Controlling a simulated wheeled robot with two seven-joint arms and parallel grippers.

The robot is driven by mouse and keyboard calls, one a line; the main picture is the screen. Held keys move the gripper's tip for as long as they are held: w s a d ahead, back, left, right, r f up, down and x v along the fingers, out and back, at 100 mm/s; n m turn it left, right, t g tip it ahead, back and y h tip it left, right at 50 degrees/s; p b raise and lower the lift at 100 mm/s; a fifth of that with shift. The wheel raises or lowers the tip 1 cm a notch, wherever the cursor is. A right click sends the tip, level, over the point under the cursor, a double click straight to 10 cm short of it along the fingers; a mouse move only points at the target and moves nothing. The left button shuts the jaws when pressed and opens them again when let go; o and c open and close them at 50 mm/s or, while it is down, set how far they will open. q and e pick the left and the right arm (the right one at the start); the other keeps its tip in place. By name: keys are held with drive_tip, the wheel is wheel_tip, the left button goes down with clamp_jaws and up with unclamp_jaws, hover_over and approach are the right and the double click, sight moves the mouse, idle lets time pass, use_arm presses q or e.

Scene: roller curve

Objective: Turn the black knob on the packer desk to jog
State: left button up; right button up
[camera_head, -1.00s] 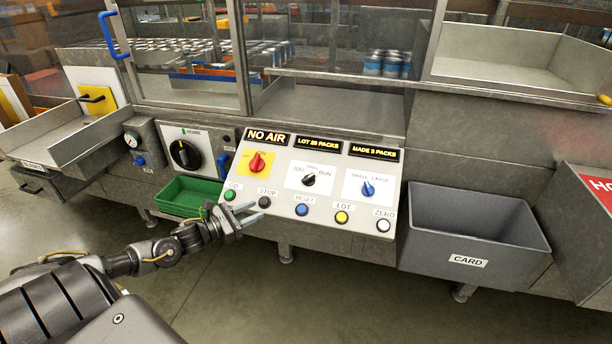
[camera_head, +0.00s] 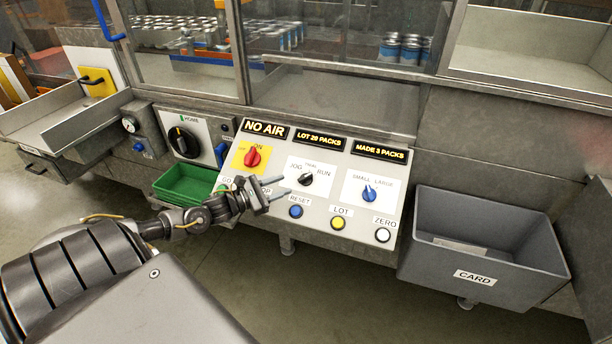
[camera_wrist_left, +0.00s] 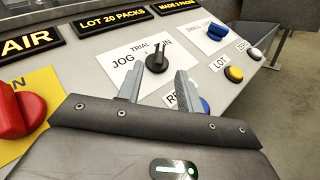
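The black knob (camera_head: 305,179) sits on a white plate marked JOG, TRIAL and RUN on the sloping packer desk panel (camera_head: 330,222). It also shows in the left wrist view (camera_wrist_left: 157,62), just beyond the fingertips, with its pointer up near TRIAL or RUN; I cannot tell exactly which. My left gripper (camera_head: 279,186) is open and empty, to the left of and slightly below the knob in the head view. In the left wrist view its two fingers (camera_wrist_left: 158,85) stand apart, with the knob between and ahead of them. My right gripper is not in view.
A red knob (camera_head: 252,157) is left of the black one, and a blue knob (camera_head: 369,194) right. Blue, yellow and white buttons line the lower panel edge. A green bin (camera_head: 187,186) stands left, a grey CARD bin (camera_head: 420,235) right.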

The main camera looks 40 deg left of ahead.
sight(303, 178)
use_arm(q)
drive_tip(key=p+x, duration=0.1)
drive_tip(key=x, duration=0.6)
drive_tip(key=shift+w+d+r, duration=0.1)
drive_tip(key=shift+w, duration=0.2)
drive_tip(key=shift+w+d+p, duration=0.25)
drive_tip(key=shift+w+p, duration=0.1)
drive_tip(key=shift+w, duration=0.35)
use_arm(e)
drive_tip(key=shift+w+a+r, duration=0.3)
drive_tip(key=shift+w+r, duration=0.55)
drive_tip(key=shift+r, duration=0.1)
use_arm(q)
drive_tip(key=shift+c, duration=0.2)
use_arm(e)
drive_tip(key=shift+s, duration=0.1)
use_arm(q)
clamp_jaws()
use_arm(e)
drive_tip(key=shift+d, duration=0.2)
